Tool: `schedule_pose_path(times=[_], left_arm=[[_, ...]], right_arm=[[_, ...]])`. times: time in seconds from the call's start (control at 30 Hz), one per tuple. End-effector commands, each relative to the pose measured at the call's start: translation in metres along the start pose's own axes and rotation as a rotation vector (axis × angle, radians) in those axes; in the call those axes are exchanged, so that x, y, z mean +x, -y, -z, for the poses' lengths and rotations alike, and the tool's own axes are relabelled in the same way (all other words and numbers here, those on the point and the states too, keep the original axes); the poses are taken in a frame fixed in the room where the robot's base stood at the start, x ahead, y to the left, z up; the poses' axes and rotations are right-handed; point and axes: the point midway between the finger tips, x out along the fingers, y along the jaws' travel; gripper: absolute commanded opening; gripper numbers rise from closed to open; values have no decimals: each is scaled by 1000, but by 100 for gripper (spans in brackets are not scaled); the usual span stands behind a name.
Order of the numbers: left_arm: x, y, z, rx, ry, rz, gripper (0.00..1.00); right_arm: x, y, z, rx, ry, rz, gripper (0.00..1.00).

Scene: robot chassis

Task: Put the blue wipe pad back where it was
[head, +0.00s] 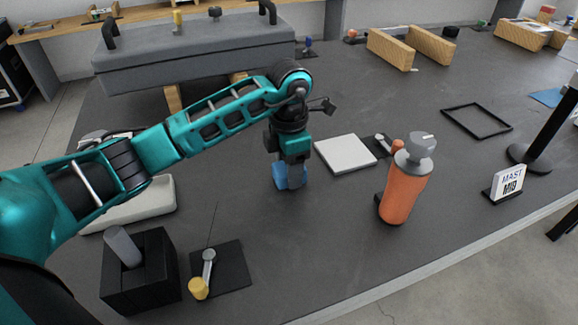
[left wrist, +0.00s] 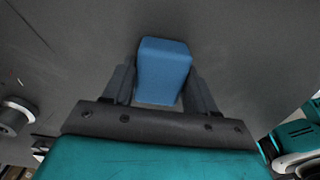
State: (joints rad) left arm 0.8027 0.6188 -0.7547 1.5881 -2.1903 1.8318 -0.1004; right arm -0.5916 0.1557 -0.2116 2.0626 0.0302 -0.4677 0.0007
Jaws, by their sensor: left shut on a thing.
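The blue wipe pad (head: 281,176) is a small blue block between the fingers of my left gripper (head: 291,176), in the middle of the dark table. In the left wrist view the pad (left wrist: 163,72) sits between the two dark fingers of the left gripper (left wrist: 160,92), which is shut on it. The pad is at or just above the table surface; I cannot tell whether it touches. My right gripper is not in view.
A black block with a grey cylinder (head: 140,275) and a lever on a black plate (head: 232,268) stand at front left. An empty black frame (head: 476,122) lies at right.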

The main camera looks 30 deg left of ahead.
Motion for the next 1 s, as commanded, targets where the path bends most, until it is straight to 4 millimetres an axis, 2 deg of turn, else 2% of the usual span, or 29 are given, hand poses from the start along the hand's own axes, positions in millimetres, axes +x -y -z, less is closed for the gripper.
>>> schedule_pose_path(times=[0.3,0.33,0.57,0.83,1.0], left_arm=[[3,0,0,-1,1,-1,33],[2,0,0,-1,2,-1,59],[2,0,0,-1,1,-1,81],[0,0,0,-1,1,-1,83],[-18,-1,-1,-1,5,-4,83]], right_arm=[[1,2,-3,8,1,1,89],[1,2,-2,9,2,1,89],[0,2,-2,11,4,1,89],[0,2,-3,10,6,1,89],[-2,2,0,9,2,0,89]])
